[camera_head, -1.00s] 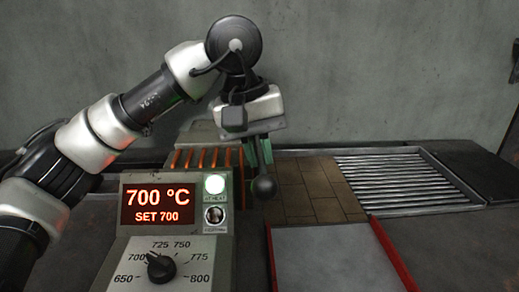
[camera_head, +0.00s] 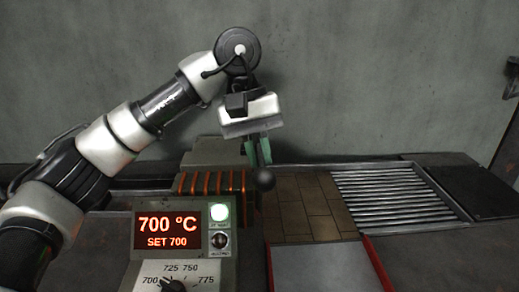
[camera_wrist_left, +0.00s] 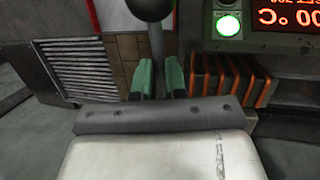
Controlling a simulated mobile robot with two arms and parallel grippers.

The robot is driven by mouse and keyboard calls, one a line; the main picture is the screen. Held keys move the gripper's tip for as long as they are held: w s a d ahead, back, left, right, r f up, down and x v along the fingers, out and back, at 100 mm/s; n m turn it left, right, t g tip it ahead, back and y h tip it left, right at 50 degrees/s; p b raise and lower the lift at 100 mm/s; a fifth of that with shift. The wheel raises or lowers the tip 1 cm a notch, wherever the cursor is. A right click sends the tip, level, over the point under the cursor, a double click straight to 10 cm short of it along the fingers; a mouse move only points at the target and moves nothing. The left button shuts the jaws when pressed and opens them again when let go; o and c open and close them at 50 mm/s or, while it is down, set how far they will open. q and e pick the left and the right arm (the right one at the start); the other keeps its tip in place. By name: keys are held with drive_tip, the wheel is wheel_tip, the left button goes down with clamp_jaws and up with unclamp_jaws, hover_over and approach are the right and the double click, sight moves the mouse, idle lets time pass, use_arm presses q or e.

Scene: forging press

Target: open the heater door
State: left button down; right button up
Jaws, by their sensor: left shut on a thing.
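My left gripper (camera_head: 258,150) has green fingers and points down beside the heater's orange-edged slats (camera_head: 210,183). It is shut on a lever with a black ball knob (camera_head: 264,180). In the left wrist view the lever's grey rod (camera_wrist_left: 157,48) runs between the two green fingertips (camera_wrist_left: 159,77), with the dark knob (camera_wrist_left: 150,8) beyond them. The heater's control console reads 700 °C, SET 700 on its display (camera_head: 168,230), with a green lamp (camera_head: 219,212) lit. The heater door itself cannot be made out clearly. My right gripper is not in view.
Right of the lever lies a brown tiled surface (camera_head: 306,207), then a metal roller grate (camera_head: 390,197). A pale plate (camera_head: 322,268) with red side rails sits in front. A black dial (camera_head: 172,287) is low on the console. A grey wall stands behind.

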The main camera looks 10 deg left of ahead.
use_arm(q)
drive_tip(key=shift+w+r+p, duration=0.3)
drive_tip(key=shift+r+p, duration=0.45)
drive_tip(key=shift+r, duration=0.05)
drive_tip(key=w+a+r+g+h+p, duration=0.1)
drive_tip(key=w+r+g+p, duration=0.3)
drive_tip(key=p, duration=1)
drive_tip(key=shift+w+a+r+p, duration=0.15)
drive_tip(key=shift+w+r+p, duration=0.2)
drive_tip(key=shift+w+r, duration=0.6)
drive_tip(key=c, duration=1.2)
unclamp_jaws()
drive_tip(key=shift+o, duration=0.2)
drive_tip(key=p+v, duration=0.5)
drive_tip(key=v, duration=0.2)
drive_tip(key=shift+r, duration=0.15)
